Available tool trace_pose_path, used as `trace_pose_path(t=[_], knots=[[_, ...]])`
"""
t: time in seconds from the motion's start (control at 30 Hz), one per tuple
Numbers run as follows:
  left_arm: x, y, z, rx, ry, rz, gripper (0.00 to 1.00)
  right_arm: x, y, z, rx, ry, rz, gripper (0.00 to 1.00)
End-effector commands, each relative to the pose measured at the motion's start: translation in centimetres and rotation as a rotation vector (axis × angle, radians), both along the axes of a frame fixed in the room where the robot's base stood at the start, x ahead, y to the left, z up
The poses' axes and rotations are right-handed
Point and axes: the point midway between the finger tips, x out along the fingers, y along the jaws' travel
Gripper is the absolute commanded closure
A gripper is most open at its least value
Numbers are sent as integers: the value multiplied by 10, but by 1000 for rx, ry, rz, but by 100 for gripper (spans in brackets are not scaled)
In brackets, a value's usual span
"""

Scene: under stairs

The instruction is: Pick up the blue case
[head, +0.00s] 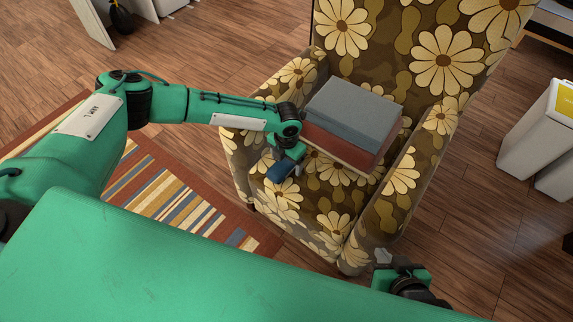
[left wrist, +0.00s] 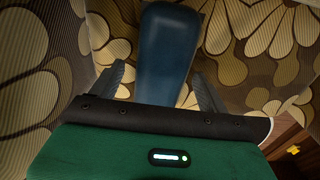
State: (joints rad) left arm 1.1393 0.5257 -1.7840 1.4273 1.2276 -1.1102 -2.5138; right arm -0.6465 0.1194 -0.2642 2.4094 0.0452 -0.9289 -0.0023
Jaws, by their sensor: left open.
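The blue case (head: 281,170) is small and dark blue, at the front left part of the flowered armchair's seat. In the left wrist view the case (left wrist: 166,50) runs away from me, with its near end between my fingers. My left gripper (head: 289,157) is over the case in the head view and hides part of it. In the left wrist view my left gripper (left wrist: 162,88) is open, one finger on each side of the case, with gaps showing. My right gripper (head: 388,262) is low in the head view, beside the chair's front; its fingers are not clear.
The armchair (head: 340,228) has raised arms on both sides of the seat. A thick grey book (head: 352,112) lies on a red-brown one (head: 335,145) just behind my left gripper. A striped rug (head: 165,190) lies left; white bins (head: 535,130) stand right.

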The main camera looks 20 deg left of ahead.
Motion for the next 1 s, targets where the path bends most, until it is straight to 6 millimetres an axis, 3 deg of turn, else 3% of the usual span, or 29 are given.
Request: trace_pose_path(t=[0.23, 0.5, 0.8, 1.0], knots=[[0, 0, -2, 0, 0, 1, 22, 0, 1, 0, 3, -5, 1, 100], [0, 0, -2, 0, 0, 1, 73, 0, 1, 0, 3, -5, 1, 100], [0, 0, 0, 0, 0, 1, 72, 0, 1, 1, 2, -4, 1, 100], [1, 1, 17, 0, -1, 2, 72, -3, -6, 2, -19, 34, -6, 100]])
